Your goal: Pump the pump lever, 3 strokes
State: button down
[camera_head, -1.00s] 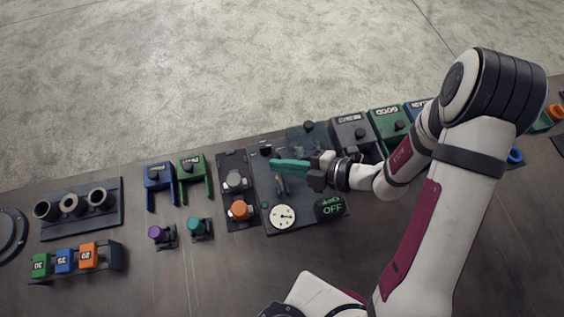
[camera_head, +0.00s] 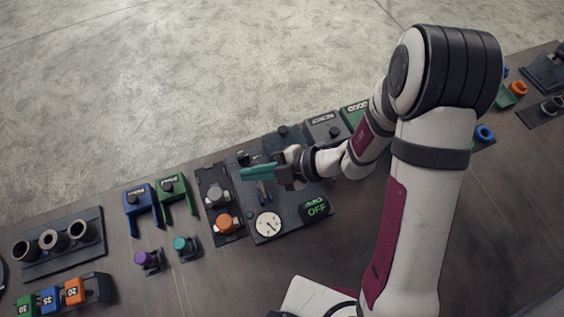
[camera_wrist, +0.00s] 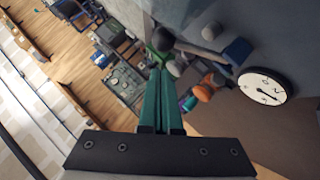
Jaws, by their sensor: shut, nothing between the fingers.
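My gripper (camera_head: 243,174) has teal fingers, shut with nothing between them, pointing left over the upper left part of a dark pump panel (camera_head: 290,226). In the wrist view the shut fingers (camera_wrist: 160,75) point at a black ball-shaped knob (camera_wrist: 163,39) just past their tips. It may be the pump lever's knob; whether the fingers touch it I cannot tell. The lever's shaft is not clear, as the gripper covers part of the panel. The panel bears a white round gauge (camera_head: 268,225), also in the wrist view (camera_wrist: 263,88), and a green-lit display (camera_head: 315,208) reading OFF.
Left of the panel stand a grey and an orange knob (camera_head: 225,223) on a dark plate. Further left are blue (camera_head: 139,207) and green (camera_head: 176,190) brackets, purple and teal knobs, and a rack of rings (camera_head: 54,240). Grey and green blocks stand right of the panel, near my arm.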

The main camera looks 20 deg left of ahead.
jog(key=v, duration=1)
jog(key=shift+w+a+r, duration=0.25)
jog(key=shift+w, duration=0.05)
notch_tip(320, 180, up, 6)
jog(key=w+n+t+h, duration=0.1)
jog(key=n+h, duration=0.7)
jog(key=n, duration=1)
jog(key=shift+w+n, duration=0.25)
jog(key=shift+n, duration=0.05)
jog(key=shift+a, duration=0.2)
